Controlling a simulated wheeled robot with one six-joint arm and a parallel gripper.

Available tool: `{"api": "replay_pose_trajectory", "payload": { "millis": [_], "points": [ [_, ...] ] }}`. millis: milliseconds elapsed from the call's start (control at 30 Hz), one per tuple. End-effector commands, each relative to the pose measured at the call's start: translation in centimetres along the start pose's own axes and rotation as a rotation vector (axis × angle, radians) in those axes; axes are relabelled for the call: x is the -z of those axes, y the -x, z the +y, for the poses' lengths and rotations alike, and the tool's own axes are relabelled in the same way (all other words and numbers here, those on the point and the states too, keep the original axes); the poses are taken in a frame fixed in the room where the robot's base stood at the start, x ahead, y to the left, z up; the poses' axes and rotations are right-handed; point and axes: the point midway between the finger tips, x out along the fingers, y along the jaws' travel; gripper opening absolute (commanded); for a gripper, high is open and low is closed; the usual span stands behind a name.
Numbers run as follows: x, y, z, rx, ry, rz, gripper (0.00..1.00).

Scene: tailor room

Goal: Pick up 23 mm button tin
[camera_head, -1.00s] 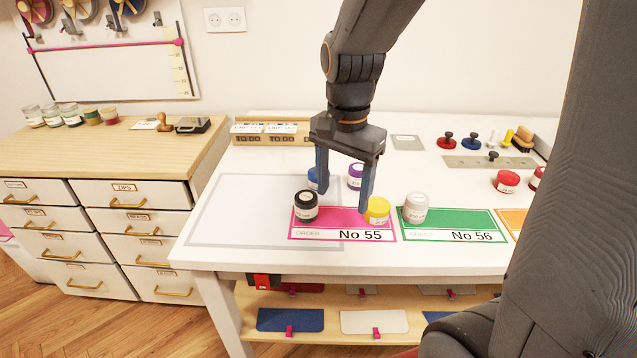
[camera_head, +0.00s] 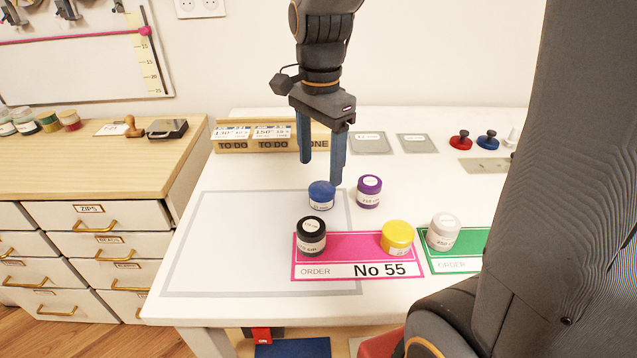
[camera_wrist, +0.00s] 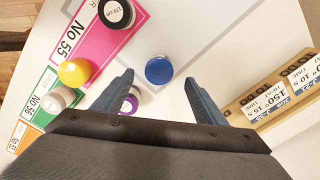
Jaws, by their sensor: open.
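A blue-lidded tin (camera_head: 321,196) stands upright on the white table, behind the pink order card; its small label looks like a mm size but is hard to read. My gripper (camera_head: 321,172) is open and empty, pointing down just above and behind this blue tin. In the wrist view the blue lid (camera_wrist: 159,70) shows between the two fingertips, with nothing touching it that I can see. A purple tin (camera_head: 369,192) stands close to the right of the blue one. In the wrist view the purple tin (camera_wrist: 129,104) is partly hidden by a finger.
A black tin (camera_head: 312,237) and a yellow tin (camera_head: 397,238) stand on the pink card (camera_head: 350,246). A white tin (camera_head: 442,232) is on the green card. A wooden TO DO rack (camera_head: 262,144) stands behind my gripper. The grey-outlined area (camera_head: 240,245) at left is mostly clear.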

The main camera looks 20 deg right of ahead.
Motion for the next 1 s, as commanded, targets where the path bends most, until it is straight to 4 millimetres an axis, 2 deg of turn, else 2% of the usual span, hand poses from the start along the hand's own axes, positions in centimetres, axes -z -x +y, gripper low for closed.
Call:
{"api": "replay_pose_trajectory", "payload": {
  "millis": [367, 633, 933, 967, 1000],
  "points": [
    [1.1, -3.5, 0.5, -0.004, -0.023, -0.001, 0.65],
    [1.1, -7.2, 0.6, -0.003, -0.021, -0.001, 0.65],
    [1.0, -7.8, 0.5, 0.0, -0.019, 0.0, 0.65],
    [1.0, -7.8, 0.5, 0.0, -0.019, 0.0, 0.64],
    [1.0, -7.8, 0.5, 0.0, -0.019, 0.0, 0.57]
  ]
}}
